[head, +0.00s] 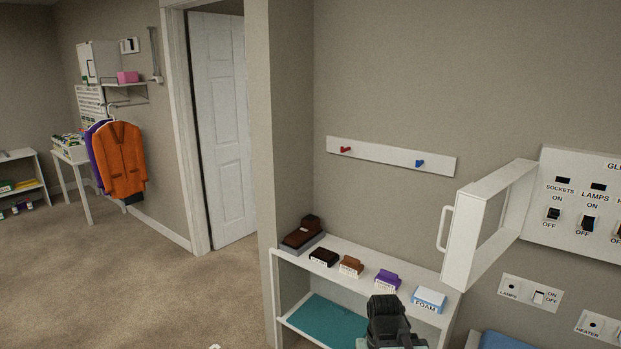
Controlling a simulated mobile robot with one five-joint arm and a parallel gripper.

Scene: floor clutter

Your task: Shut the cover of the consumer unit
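The consumer unit (572,233) is a white panel on the wall at the right edge, with a row of black switches marked SOCKETS and LAMPS. Its right part is cut off by the picture edge. Its cover (462,245) is a white frame with a clear opening. It stands swung out from the panel's left side, open, with a white handle (441,230) on its outer edge. My gripper (388,312) is dark and shows at the bottom, below and left of the cover, apart from it. Its fingertips cannot be made out.
A white shelf unit (345,262) with brushes and labelled blocks, such as a foam block (429,299), stands below the cover. A peg rail (390,156) is above. Smaller switch plates (530,293) sit under the panel. Carpet (150,290) is free at left, by a door (222,125).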

